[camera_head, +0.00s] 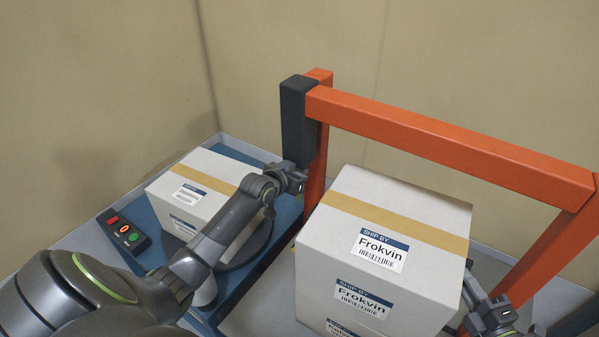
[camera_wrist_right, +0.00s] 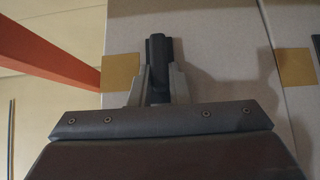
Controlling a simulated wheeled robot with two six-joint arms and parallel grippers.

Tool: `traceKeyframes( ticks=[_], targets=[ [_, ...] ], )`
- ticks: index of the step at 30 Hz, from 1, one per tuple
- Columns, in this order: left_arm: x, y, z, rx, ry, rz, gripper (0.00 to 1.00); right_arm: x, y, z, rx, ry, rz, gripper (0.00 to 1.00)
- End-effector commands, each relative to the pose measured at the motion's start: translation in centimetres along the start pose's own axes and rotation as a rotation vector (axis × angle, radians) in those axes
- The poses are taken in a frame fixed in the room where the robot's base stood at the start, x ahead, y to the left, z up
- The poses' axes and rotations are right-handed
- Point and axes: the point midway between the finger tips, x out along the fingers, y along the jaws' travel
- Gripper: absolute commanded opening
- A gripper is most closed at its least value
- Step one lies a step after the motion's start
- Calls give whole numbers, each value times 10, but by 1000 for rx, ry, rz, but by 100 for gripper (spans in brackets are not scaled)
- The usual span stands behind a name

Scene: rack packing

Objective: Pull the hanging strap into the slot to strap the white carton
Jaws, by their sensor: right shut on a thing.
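The large white carton (camera_head: 325,270) stands under an orange frame in the middle of the head view, with tan tape and Frokvin labels. My left gripper (camera_head: 298,177) is at the frame's dark post, left of the carton. Its jaws are too small to read. My right gripper (camera_head: 497,318) is low beside the carton's right side. In the right wrist view my right gripper (camera_wrist_right: 160,88) is shut on a dark, narrow piece (camera_wrist_right: 158,48), which looks like the strap's end, against the carton's face (camera_wrist_right: 220,50). The rest of the strap and the slot cannot be made out.
The orange frame (camera_head: 450,145) arches over the large carton, with a dark post (camera_head: 298,120) at its left. A smaller carton (camera_head: 210,175) sits on the blue surface at left. A button box (camera_head: 124,231) lies near it. Tan walls close off the back.

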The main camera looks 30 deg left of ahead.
Motion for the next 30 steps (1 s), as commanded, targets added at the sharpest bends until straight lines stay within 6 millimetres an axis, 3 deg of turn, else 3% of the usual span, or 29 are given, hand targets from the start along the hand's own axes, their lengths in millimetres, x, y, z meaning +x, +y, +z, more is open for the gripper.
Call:
traceKeyframes(
  ticks=[25,30],
  targets=[
    [0,-1,1,1,-1,-1,0,-1,-2,0,1,-1,-4,0],
    [6,-1,16,-2,-5,0,0,-1,-2,0,1,-1,-4,0]
  ],
)
